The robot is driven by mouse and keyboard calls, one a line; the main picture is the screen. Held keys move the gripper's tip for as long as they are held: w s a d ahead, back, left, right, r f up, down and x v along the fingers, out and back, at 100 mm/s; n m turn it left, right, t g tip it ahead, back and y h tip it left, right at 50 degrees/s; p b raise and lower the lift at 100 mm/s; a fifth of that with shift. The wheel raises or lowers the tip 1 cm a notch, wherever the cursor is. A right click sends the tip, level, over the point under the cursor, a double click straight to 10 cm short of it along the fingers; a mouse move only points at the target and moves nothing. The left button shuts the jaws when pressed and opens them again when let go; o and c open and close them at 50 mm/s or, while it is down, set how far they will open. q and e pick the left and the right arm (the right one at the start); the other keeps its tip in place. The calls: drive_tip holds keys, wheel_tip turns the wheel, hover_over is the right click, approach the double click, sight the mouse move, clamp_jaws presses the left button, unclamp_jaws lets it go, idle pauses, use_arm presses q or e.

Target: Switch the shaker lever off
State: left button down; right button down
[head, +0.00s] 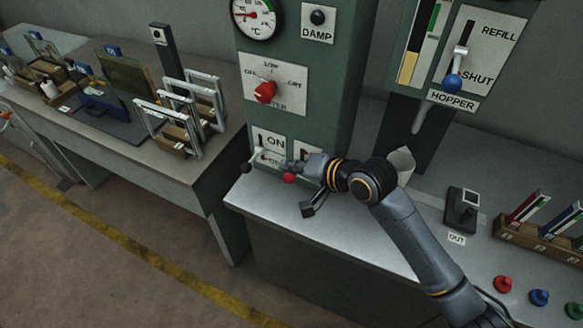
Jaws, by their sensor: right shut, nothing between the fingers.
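A small ON/OFF panel (269,140) is on the lower front of the green cabinet. Its "ON" label shows at the top, and the lower label is partly covered. A lever with a black knob (246,168) sticks out from this panel, its knob low and to the left. A red knob (289,178) sits just below my right gripper, by a second panel that the gripper mostly hides. My right gripper (283,163) is shut and empty, its tips in front of the panel, right of the black knob. I cannot tell whether it touches the lever. My left gripper is out of view.
A red rotary knob (265,92) and a dial (257,16) are above. The hopper lever (453,82) with a blue knob is at upper right. A black OUT holder (462,211) and a wooden rack (541,246) stand right. The grey bench top (262,205) is clear at front left.

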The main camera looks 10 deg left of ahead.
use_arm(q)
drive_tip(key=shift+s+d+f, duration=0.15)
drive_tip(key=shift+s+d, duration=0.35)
